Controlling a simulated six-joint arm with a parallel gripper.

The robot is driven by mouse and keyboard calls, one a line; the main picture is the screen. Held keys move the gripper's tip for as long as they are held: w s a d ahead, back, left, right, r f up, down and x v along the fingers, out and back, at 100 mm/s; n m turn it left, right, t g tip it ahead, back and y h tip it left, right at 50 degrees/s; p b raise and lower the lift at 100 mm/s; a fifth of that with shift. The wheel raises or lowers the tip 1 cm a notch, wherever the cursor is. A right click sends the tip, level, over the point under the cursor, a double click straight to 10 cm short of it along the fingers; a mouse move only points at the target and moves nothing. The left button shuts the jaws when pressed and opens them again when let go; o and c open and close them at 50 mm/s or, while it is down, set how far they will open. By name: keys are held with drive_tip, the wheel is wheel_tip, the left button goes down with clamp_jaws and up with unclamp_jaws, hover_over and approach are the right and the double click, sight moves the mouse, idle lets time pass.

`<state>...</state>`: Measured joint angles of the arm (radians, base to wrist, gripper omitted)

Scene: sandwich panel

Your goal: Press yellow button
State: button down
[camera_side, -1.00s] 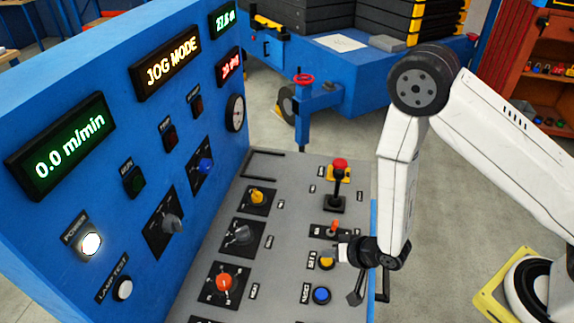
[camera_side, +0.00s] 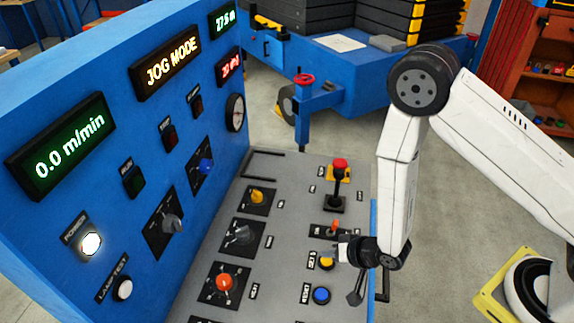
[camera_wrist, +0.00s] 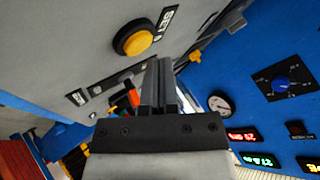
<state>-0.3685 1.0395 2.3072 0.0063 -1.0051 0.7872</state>
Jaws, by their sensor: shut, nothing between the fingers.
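The yellow button (camera_side: 327,263) is a round cap in a dark ring on the grey sloping panel, above the blue button. In the wrist view the yellow button (camera_wrist: 138,43) shows whole, up and to the left of the fingers. My gripper (camera_side: 342,250) is shut and empty, close beside the yellow button in the side view. In the wrist view my gripper's fingertips (camera_wrist: 159,66) lie together and apart from the button in the picture. I cannot tell the exact height of the tips over the panel.
A blue button (camera_side: 321,295) lies just below the yellow one. A small orange-red toggle (camera_side: 334,229) and a joystick with a red top (camera_side: 340,165) stand above it. Rotary knobs, one orange-red (camera_side: 224,282), fill the panel's left part.

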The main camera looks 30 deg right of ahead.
sight(329, 262)
drive_tip(key=shift+f, duration=0.85)
idle(1.1)
drive_tip(key=shift+r, duration=0.8)
drive_tip(key=shift+r, duration=0.15)
drive_tip(key=shift+r, duration=2.4)
drive_tip(key=shift+w+d+r, duration=0.15)
drive_tip(key=shift+d+r, duration=0.1)
drive_tip(key=shift+r, duration=0.1)
drive_tip(key=s+d+r+n+g+h, duration=0.1)
drive_tip(key=s+d+r+n+g, duration=0.1)
drive_tip(key=d+r, duration=0.4)
drive_tip(key=s+d+r+n+g+h, duration=0.2)
drive_tip(key=s+d+r+g, duration=0.2)
drive_tip(key=r, duration=0.4)
drive_tip(key=s+d, duration=0.1)
drive_tip(key=d, duration=0.1)
drive_tip(key=shift+d+r+n, duration=0.3)
drive_tip(key=shift+d+n, duration=0.1)
